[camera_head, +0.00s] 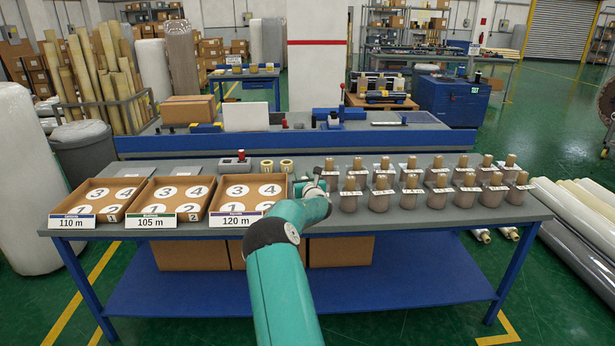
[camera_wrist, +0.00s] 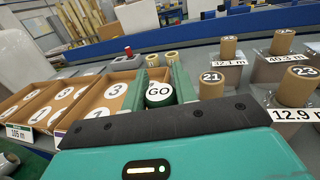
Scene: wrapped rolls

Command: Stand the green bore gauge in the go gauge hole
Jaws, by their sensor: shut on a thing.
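The green bore gauge (camera_wrist: 160,94) shows its round top marked GO in the wrist view. It sits between the two fingers of my gripper (camera_wrist: 161,78), which is shut on it. In the head view my gripper (camera_head: 315,183) is over the table, right of the 120 m tray, and my arm hides most of it and the gauge. A small grey block (camera_head: 234,163) with a red-topped piece (camera_head: 241,155) stands at the back of the table, left of my gripper. The red piece also shows in the wrist view (camera_wrist: 128,51). I cannot make out the go gauge hole.
Two tan rings (camera_head: 267,166) stand right of the block. Three cardboard trays, 110 m (camera_head: 81,209), 105 m (camera_head: 136,209) and 120 m (camera_head: 214,208), line the left front. Rows of tagged rolls in cups (camera_head: 437,195) fill the right, with roll 21 (camera_wrist: 211,88) close beside my gripper.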

